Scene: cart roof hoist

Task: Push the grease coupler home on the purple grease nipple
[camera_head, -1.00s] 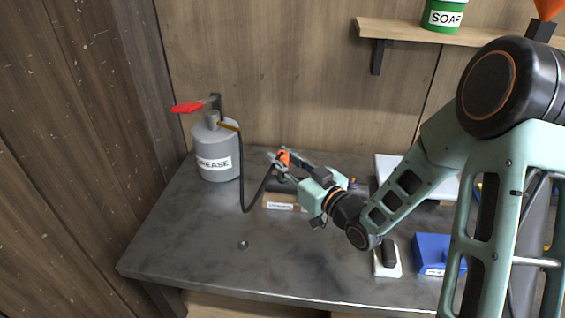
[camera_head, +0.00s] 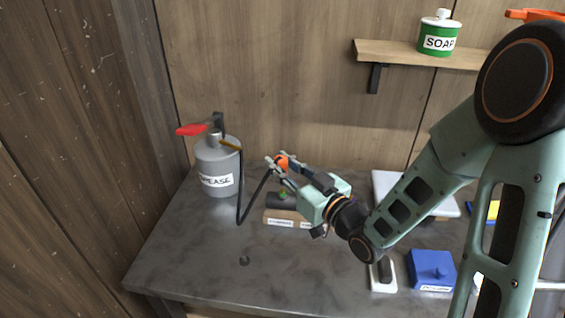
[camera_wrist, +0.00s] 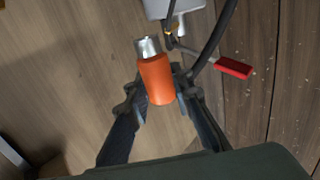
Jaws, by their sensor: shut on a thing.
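My gripper (camera_head: 281,164) is shut on the orange grease coupler (camera_head: 283,162). In the wrist view the coupler (camera_wrist: 157,80) sits between my fingers, its silver open end pointing away from my palm. The black hose (camera_head: 240,190) runs from it to the grey grease pump (camera_head: 217,168). The coupler is held in the air above a labelled block (camera_head: 279,217) with a dark round bar (camera_head: 284,201) on it. A small green fitting (camera_head: 284,193) shows on top of the bar. I cannot make out the purple nipple; my gripper and arm cover part of that area.
The pump's red lever (camera_head: 192,130) sticks out left. A blue box (camera_head: 431,268) and a white holder with a dark piece (camera_head: 382,275) stand at front right. A shelf (camera_head: 400,52) with a soap tin is above. The bench's front left is mostly clear.

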